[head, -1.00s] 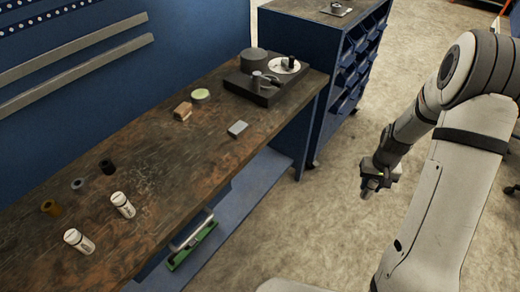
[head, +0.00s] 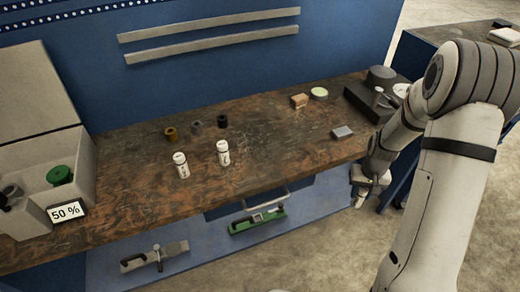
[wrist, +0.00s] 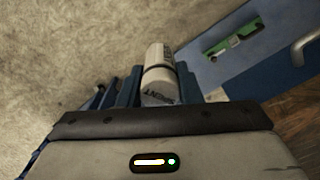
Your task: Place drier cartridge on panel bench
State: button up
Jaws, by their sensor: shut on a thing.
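My gripper (head: 368,190) is at the right in the head view, beside the front edge of the wooden bench (head: 110,195) and over open floor. In the wrist view my gripper (wrist: 158,88) is shut on a white cylinder with a dark band and dark lettering, the drier cartridge (wrist: 158,58). Two similar white labelled cylinders, a left one (head: 181,165) and a right one (head: 223,153), stand upright on the bench, which has a blue back panel (head: 210,75).
Small brown, grey and black rings (head: 196,128) lie behind the cylinders. A grey block (head: 342,132), a wooden block (head: 299,101) and a dark device (head: 370,100) are at the right. A box (head: 80,160) stands at the left. A green tool (head: 258,221) is on the lower shelf.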

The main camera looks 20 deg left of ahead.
aim_at(245, 142)
jog(key=u, duration=0.7)
